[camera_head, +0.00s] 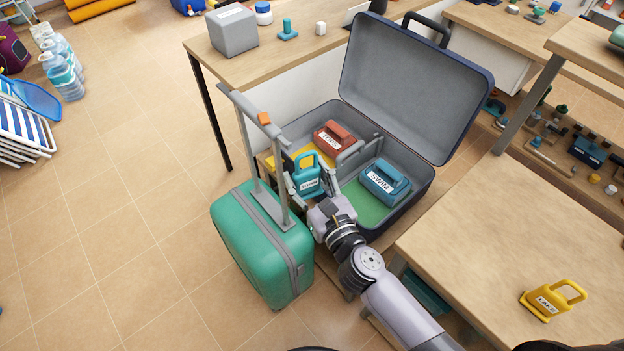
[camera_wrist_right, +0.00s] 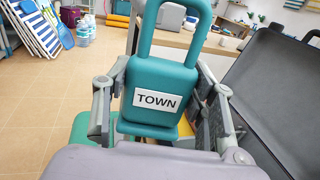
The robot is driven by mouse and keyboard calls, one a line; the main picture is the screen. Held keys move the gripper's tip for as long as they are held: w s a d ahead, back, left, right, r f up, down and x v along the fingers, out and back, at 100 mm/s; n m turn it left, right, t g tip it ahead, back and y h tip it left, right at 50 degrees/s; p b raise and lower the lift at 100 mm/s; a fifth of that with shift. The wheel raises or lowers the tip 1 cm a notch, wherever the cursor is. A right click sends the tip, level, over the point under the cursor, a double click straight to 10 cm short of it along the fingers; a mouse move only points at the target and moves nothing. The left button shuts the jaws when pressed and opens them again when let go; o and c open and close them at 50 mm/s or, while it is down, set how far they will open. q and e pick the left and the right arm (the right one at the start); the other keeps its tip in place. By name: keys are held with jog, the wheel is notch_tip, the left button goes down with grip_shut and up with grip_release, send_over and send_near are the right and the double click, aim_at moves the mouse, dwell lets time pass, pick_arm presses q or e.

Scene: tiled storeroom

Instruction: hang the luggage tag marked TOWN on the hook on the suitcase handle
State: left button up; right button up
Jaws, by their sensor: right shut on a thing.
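The teal luggage tag marked TOWN (camera_head: 306,172) has a loop handle on top. In the wrist view the tag (camera_wrist_right: 160,88) is upright, with its white label facing the camera and its loop upward. My right gripper (camera_head: 309,187) is shut on the tag's body, with a finger on each side. It holds the tag just right of the raised handle (camera_head: 244,103) of the green suitcase (camera_head: 250,246). An orange piece (camera_head: 264,118) sits on the handle's grey top bar; the hook's shape is too small to tell. The tag is apart from that bar. My left gripper is not in view.
A large open dark suitcase (camera_head: 415,82) behind the gripper holds a red box (camera_head: 334,138) and a blue box marked SWIM (camera_head: 386,182). The floor left of the green suitcase is clear.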

jog(key=w+a+f+b, duration=0.1)
jog(key=w+a, duration=0.3)
jog(key=w, duration=0.1)
jog(key=shift+w, duration=0.3)
dwell(0.5)
jog(key=shift+f, duration=0.1)
dwell(0.5)
jog(key=o, duration=1.2)
